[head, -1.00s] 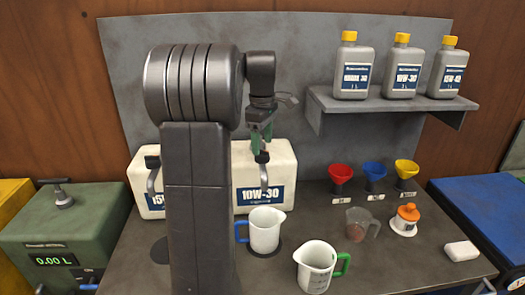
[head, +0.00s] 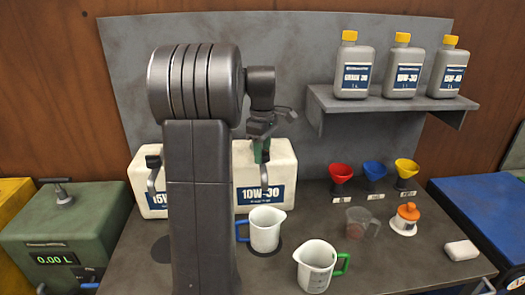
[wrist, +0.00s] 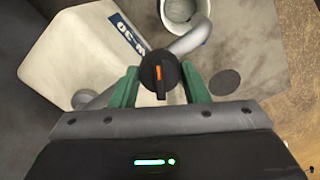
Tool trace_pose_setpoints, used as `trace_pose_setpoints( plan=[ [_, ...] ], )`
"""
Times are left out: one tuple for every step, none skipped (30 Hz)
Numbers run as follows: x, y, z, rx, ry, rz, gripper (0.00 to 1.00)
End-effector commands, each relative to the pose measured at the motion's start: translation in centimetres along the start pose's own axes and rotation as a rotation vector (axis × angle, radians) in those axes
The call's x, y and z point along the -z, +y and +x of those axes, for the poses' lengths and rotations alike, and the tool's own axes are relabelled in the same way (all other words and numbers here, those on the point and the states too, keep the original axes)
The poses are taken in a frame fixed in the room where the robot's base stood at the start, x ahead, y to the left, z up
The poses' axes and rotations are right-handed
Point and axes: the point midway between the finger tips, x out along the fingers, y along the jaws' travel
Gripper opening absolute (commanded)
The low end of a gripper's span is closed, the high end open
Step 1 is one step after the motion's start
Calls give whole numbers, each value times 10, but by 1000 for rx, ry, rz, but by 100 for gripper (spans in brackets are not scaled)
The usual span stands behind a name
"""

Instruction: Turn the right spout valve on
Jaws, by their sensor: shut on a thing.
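The right spout valve is a dark round knob (wrist: 158,72) with an orange mark, on top of the grey spout (wrist: 190,38) of the white 10W-30 container (head: 280,165). In the wrist view its dark grip bar and orange mark run nearly straight up and down the picture. My gripper (wrist: 160,76) is shut on the knob, one green finger on each side. In the head view my gripper (head: 261,153) reaches down onto the spout top, hiding most of the valve. A white jug with a blue handle (head: 265,232) stands below the spout.
A second white container (head: 149,205) with its own spout stands left, partly behind my arm. A jug with a green handle (head: 316,266) stands in front. Funnels, including a red one (head: 340,173), stand right, below a shelf (head: 395,104) with bottles.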

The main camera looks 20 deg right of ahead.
Motion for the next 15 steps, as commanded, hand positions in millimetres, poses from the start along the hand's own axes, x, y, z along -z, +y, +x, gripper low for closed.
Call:
trace_pose_setpoints(
  plan=[
    [0, 0, 0, 0, 0, 4, 18],
    [0, 0, -1, 0, 0, 8, 18],
    [0, 0, -1, 0, 0, 16, 18],
    [0, 0, -1, 0, 0, 24, 18],
    [0, 0, -1, 0, 0, 33, 18],
    [0, 0, -1, 0, 0, 47, 18],
    [0, 0, -2, 0, 0, 61, 18],
    [0, 0, -2, 0, 0, 74, 18],
    [0, 0, -2, 0, 0, 97, 18],
    [0, 0, -2, -1, 0, 116, 18],
    [0, 0, -3, -1, 0, 136, 18],
    [0, 0, -3, -1, 0, 166, 18],
    [0, 0, -3, 0, 0, 190, 18],
    [0, 0, -3, 0, 0, 214, 18],
    [0, 0, -3, 0, 0, 249, 18]
  ],
)
